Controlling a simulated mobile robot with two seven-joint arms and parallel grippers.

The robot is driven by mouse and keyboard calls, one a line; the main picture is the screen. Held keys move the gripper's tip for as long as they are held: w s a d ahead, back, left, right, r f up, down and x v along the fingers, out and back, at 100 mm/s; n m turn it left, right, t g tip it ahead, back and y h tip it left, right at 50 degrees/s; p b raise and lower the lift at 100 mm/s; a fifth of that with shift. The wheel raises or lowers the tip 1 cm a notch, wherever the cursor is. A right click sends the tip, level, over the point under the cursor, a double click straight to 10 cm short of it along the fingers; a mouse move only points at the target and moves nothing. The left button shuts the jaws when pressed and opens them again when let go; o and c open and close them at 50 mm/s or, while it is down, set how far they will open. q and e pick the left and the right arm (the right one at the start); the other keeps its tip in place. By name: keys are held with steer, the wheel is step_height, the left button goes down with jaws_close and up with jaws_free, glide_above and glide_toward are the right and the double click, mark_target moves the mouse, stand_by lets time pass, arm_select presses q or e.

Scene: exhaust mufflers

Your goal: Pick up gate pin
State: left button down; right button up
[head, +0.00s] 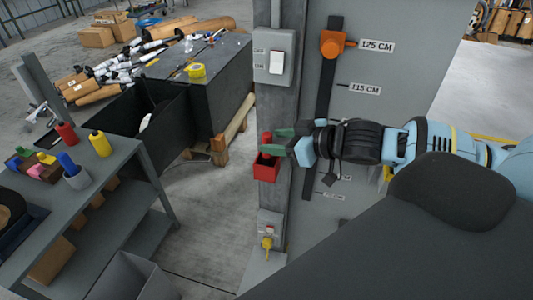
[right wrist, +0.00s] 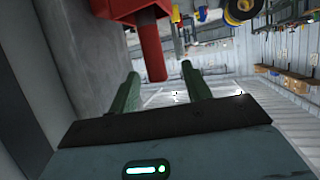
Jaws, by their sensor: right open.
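A red pin (head: 266,138), which looks like the gate pin, stands upright in a red holder box (head: 266,167) on the grey post. In the right wrist view the red pin (right wrist: 152,50) juts from the red box (right wrist: 130,12), its end showing between my fingertips. My right gripper (head: 282,141) is open, its green fingers pointing left at the post beside the pin. In the right wrist view the green fingers (right wrist: 158,78) are apart with nothing gripped. Whether they touch the pin I cannot tell. My left gripper is not in view.
The grey post (head: 272,110) carries a switch box (head: 273,62). Beside it is a grey panel with height marks and an orange slider (head: 332,44). A grey cart (head: 110,165) with bottles stands at left. A dark bin (head: 160,115) stands behind.

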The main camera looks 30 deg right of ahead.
mark_target(269, 139)
steer(key=shift+b+x, duration=0.3)
steer(key=shift+x, duration=0.55)
steer(key=shift+w+f, duration=0.2)
steer(key=shift+w, duration=0.5)
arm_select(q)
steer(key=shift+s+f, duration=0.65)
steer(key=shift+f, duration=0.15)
arm_select(e)
steer(key=shift+x, duration=1.05)
steer(key=shift+c, duration=0.5)
jaws_close()
